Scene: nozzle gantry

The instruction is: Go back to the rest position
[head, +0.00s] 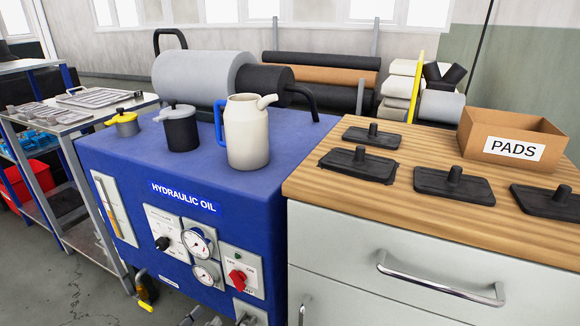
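Neither of my grippers shows in the head view. A cream oil can (247,131) with a blue handle and a short spout stands upright on the blue hydraulic oil unit (112,152). Several black pads with upright knobs, among them a front-middle one (453,190), lie on the wooden top (400,216) of the cabinet at right. An open cardboard box (513,137) marked PADS stands behind them; its inside is mostly hidden.
A metal shelf (62,118) with flat parts stands at left. Large rolls (320,75) lie behind. Grey floor (75,280) shows at lower left.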

